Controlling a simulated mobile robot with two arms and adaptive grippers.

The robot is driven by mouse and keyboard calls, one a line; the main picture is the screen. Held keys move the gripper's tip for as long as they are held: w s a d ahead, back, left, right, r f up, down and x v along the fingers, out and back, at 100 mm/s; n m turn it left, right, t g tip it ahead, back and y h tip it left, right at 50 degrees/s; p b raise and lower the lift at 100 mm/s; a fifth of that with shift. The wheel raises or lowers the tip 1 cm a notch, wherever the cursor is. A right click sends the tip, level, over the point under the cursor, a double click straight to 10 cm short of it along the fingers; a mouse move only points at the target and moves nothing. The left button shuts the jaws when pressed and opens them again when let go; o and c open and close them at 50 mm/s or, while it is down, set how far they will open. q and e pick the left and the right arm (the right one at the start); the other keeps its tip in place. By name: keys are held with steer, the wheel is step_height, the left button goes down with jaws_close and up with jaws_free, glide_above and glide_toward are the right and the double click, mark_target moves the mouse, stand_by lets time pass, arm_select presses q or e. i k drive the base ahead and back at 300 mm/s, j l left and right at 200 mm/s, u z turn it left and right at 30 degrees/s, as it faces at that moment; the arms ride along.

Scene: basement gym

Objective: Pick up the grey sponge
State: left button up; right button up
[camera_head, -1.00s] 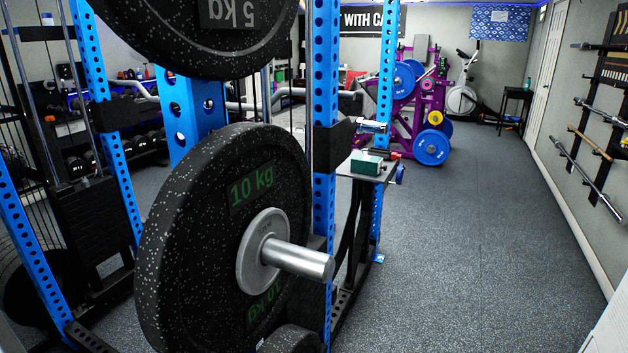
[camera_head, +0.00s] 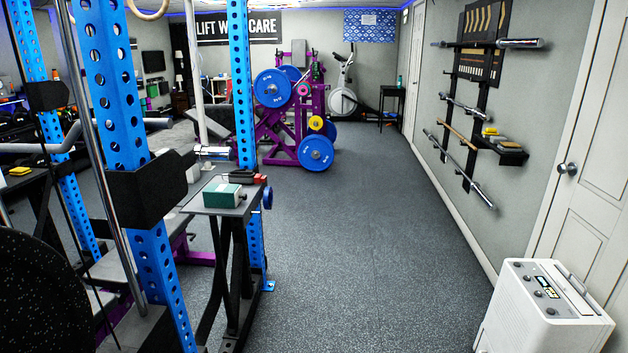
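I cannot make out a grey sponge for certain in the head view. A small table (camera_head: 238,210) beside the blue rack holds a green box (camera_head: 222,195), a dark item behind it and a small red item (camera_head: 260,179). A black wall shelf (camera_head: 512,157) on the right holds several small yellowish and brownish items, too small to tell apart. Another surface at the far left carries a small yellow item (camera_head: 20,171). Neither of my grippers is in view.
The blue rack (camera_head: 147,254) and a black weight plate (camera_head: 40,290) fill the left. A white appliance (camera_head: 540,312) stands at the lower right near a white door (camera_head: 590,180). Barbells hang on the right wall. The middle floor (camera_head: 375,260) is clear toward the purple machine (camera_head: 285,130).

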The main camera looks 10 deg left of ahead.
mark_target(496, 140)
steer(key=i+z, duration=0.15)
steer(key=i, duration=1.8)
steer(key=i+l+u, duration=0.1)
steer(key=i+u, duration=0.3)
steer(key=i+l+u, duration=0.2)
steer(key=i+u, duration=0.2)
steer(key=i+l+u, duration=0.4)
steer(key=i, duration=0.15)
steer(key=i+l+u, duration=0.65)
steer(key=l, duration=0.2)
steer(key=i+l+u, duration=0.1)
steer(key=l+u, duration=0.15)
steer(key=l, duration=0.2)
steer(key=i+l+u, duration=0.1)
steer(key=l+u, duration=0.2)
steer(key=l, duration=0.2)
steer(key=l+u, duration=0.25)
steer(key=l, duration=0.3)
steer(key=z, duration=4.55)
steer(key=i+j+z, duration=0.7)
steer(key=j+z, duration=0.2)
steer(key=j, duration=0.2)
